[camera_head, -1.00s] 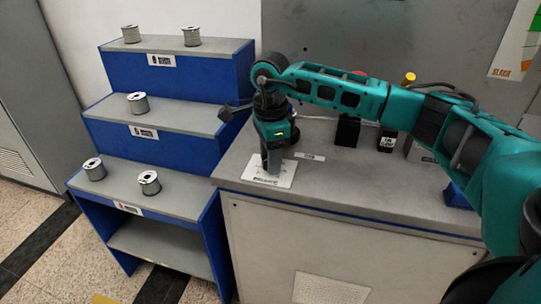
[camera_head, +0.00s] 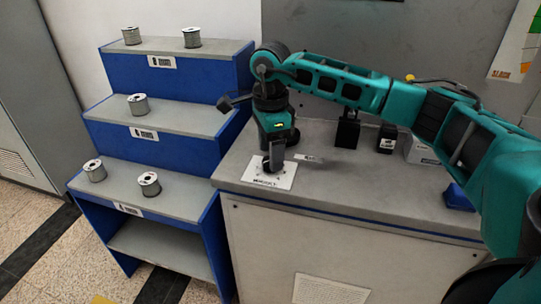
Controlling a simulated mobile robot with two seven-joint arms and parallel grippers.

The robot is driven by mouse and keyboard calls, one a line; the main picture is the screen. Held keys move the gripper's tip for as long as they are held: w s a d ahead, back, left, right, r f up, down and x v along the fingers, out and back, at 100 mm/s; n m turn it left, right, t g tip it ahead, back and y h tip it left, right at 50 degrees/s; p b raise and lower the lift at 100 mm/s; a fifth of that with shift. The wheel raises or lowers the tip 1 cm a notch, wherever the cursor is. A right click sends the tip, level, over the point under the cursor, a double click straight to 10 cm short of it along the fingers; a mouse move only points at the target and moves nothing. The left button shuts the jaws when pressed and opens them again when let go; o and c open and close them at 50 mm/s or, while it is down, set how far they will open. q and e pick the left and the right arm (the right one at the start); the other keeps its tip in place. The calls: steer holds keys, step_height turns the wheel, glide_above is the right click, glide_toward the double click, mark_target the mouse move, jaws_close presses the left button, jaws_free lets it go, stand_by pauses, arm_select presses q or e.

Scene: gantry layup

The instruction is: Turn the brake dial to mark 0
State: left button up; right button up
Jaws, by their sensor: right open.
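The brake dial's white plate (camera_head: 285,181) lies flat on the grey bench top near its left end, with printing along its front edge. A small dark part, seemingly the dial knob (camera_head: 266,168), shows on the plate, partly hidden by a finger. Its pointer and marks are too small to read. My right gripper (camera_head: 273,166) points down over the plate with its jaws open. I cannot tell whether its fingers touch the knob. My left gripper is not in view.
A blue stepped rack (camera_head: 180,80) with several wire spools stands left of the bench (camera_head: 350,185). Black boxes (camera_head: 347,132), a white box (camera_head: 420,150) and a blue bin (camera_head: 457,197) stand at the bench's back and right. The bench's front middle is clear.

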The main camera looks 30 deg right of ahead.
step_height(320, 180, up, 11)
steer(key=shift+f+p, duration=0.2)
steer(key=shift+p, duration=0.15)
stand_by(0.3)
